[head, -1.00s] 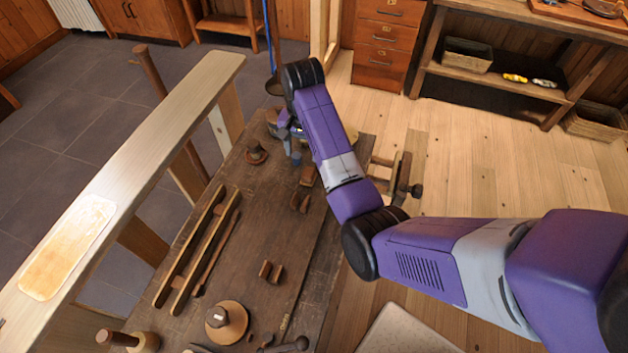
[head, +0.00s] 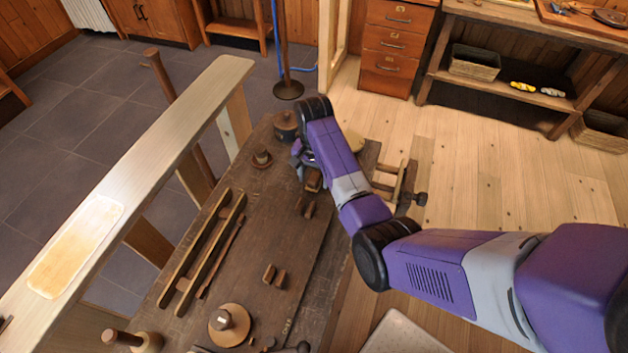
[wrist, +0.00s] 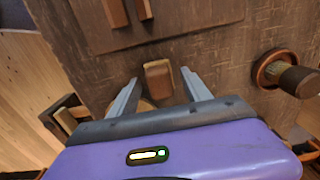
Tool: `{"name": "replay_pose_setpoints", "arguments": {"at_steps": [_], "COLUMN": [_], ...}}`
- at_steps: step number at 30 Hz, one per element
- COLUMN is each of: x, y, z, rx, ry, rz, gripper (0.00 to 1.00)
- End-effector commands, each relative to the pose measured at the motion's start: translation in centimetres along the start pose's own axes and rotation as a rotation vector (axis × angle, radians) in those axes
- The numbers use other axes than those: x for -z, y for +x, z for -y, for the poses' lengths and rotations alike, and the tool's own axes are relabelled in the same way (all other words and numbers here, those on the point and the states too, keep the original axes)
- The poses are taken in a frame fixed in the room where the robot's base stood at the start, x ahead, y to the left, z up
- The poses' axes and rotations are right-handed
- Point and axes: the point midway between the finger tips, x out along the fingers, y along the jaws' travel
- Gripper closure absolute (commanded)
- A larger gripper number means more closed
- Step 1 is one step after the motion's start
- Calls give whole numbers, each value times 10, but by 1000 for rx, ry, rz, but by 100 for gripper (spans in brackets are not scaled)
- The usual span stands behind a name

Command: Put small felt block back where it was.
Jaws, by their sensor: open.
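A small brown block with a paler tan top (wrist: 158,80), which looks like the felt block, sits on the dark wooden bench. My gripper (wrist: 160,74) is open, with one finger on each side of this block. I see space between the block and both fingers. In the head view the block (head: 313,181) shows beside my gripper (head: 299,163), partly hidden by my wrist. I cannot tell the gripper's exact height above the bench.
A pair of small dark blocks (head: 305,208) lies nearby, and another pair (head: 273,275) lies nearer me. Two long rails (head: 210,252) lie on the bench's left. Bare bench top (head: 268,215) lies between.

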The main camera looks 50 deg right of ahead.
Motion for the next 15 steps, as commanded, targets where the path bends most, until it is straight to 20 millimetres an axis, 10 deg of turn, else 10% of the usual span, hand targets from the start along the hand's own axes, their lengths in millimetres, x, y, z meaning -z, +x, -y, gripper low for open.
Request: {"name": "replay_pose_setpoints", "arguments": {"at_steps": [4, 12, 15], "x": [0, 0, 0], "y": [0, 0, 0], "z": [0, 0, 0], "rx": [0, 0, 0], "ry": [0, 0, 0], "rz": [0, 0, 0], "gripper": [46, 99, 100]}}
